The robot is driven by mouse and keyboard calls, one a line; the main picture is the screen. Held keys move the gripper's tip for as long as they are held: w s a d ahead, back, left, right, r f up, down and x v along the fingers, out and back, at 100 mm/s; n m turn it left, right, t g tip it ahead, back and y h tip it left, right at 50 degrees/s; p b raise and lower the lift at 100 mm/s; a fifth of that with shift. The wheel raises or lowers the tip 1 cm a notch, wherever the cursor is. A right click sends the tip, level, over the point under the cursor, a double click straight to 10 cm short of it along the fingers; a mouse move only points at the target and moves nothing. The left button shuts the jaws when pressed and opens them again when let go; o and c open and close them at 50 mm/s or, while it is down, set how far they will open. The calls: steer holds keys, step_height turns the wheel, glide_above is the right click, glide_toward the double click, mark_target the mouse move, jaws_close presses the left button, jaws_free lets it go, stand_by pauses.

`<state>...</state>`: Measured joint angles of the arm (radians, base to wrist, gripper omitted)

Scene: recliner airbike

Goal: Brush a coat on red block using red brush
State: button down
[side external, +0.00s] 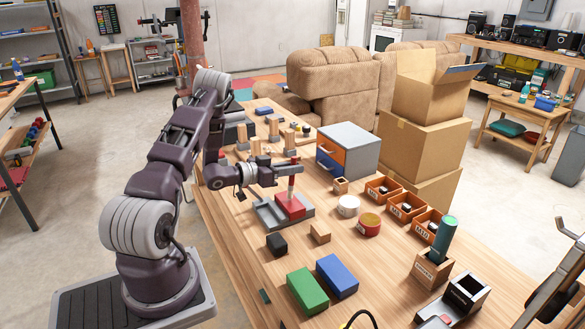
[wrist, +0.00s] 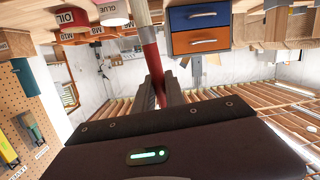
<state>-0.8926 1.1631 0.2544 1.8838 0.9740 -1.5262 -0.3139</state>
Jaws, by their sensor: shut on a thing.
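My gripper (side external: 288,168) is shut on the red brush (side external: 291,183), which hangs upright below the fingers. In the wrist view the brush (wrist: 150,55) shows as a red and pale shaft at the fingertips (wrist: 161,86). The red block (side external: 290,207) lies in a grey tray (side external: 265,217) on the wooden table. The brush's lower end is over the block's top and appears to meet it; whether it touches is too small to tell. The block's coat cannot be made out.
A grey cabinet with blue and orange drawers (side external: 349,147) stands behind. A white tin (side external: 348,206) and a red tin (side external: 369,225) are to the right. Green (side external: 307,291) and blue (side external: 337,276) blocks and a black cube (side external: 277,244) lie in front. Orange bins (side external: 383,190) stand farther right.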

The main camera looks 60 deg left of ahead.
steer(key=shift+f, duration=0.5)
stand_by(0.3)
steer(key=shift+d, duration=0.1)
